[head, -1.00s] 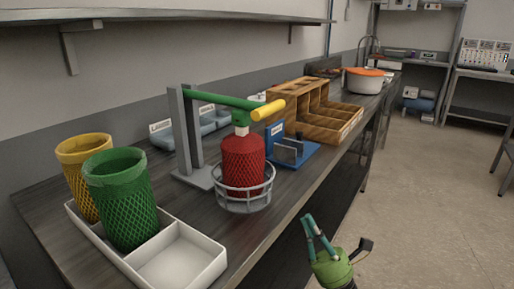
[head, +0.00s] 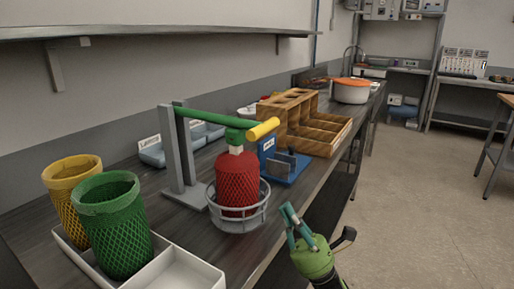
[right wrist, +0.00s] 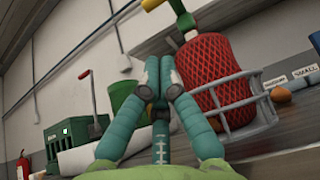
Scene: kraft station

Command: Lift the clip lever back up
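The lever is a green bar (head: 205,119) with a yellow handle (head: 262,129), reaching out from a grey upright stand (head: 176,155). It slopes slightly down, with its handle end over a red netted bundle (head: 237,185) that has a pale neck. The bundle stands in a round wire basket (head: 238,219). The bundle also shows in the right wrist view (right wrist: 212,75), with the yellow handle (right wrist: 150,4) at the top edge. My right gripper (head: 290,212) is right of the basket, below the handle and apart from both. Its fingers (right wrist: 160,68) are together and empty. My left gripper is not in view.
A white tray (head: 205,275) with a green mesh bin (head: 113,225) and a yellow one (head: 70,180) stands at the front left. A blue fixture (head: 292,176) and a wooden organiser (head: 335,137) stand beyond the basket. Open floor lies to the right.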

